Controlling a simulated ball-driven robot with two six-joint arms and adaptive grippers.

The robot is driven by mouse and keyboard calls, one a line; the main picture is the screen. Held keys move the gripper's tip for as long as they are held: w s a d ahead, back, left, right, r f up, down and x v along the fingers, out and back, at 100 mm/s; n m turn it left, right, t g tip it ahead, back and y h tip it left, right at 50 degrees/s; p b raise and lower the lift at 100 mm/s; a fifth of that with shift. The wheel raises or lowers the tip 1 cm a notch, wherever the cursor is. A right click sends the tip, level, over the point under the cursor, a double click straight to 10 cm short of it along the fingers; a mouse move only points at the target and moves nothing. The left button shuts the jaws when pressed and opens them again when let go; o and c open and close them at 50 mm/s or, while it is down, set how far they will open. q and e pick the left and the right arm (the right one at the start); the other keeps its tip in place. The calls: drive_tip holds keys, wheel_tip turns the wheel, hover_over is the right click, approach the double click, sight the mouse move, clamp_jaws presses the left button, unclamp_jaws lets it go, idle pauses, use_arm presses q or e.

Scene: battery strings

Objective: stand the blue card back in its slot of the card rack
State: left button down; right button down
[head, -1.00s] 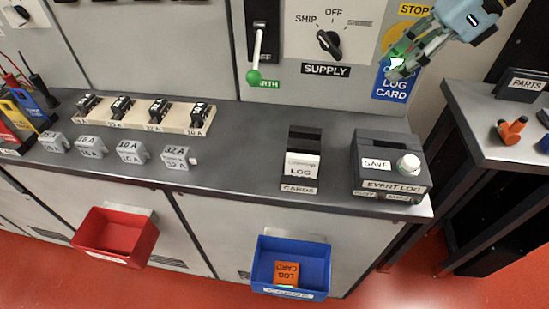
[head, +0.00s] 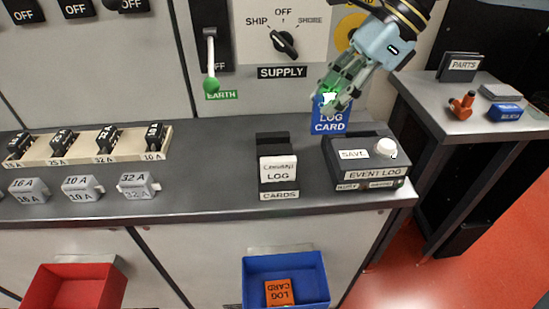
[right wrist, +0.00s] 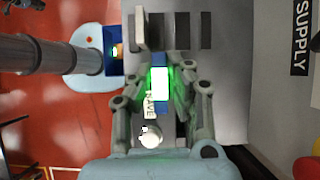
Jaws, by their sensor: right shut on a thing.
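The blue card (head: 329,121), lettered LOG CARD, hangs upright below my right gripper (head: 330,95), which is shut on its upper part. In the right wrist view the card (right wrist: 160,63) shows as a blue strip between the fingers, with a green-white glow there. The rack's slots are hard to make out. My left gripper is not in view.
The event log box (head: 365,165) with a white button (head: 386,148) stands right of the rack, below the card in the picture. A blue bin (head: 286,265) holding an orange card (head: 279,292) hangs below the counter. Grey blocks (head: 82,188) sit left; counter between is clear.

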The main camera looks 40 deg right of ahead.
drive_tip(key=w+a+f, duration=0.4)
drive_tip(key=f, duration=0.1)
drive_tip(key=w+a+f, duration=0.2)
drive_tip(key=f, duration=0.1)
drive_tip(key=shift+a+f, duration=0.1)
drive_tip(key=shift+a, duration=0.2)
drive_tip(key=shift+f, duration=0.5)
drive_tip(key=c, duration=1.8)
unclamp_jaws()
drive_tip(key=shift+f+b, duration=0.2)
drive_tip(key=shift+b, duration=0.1)
drive_tip(key=o, duration=0.5)
drive_tip(key=shift+r, duration=0.1)
drive_tip(key=shift+c, duration=0.2)
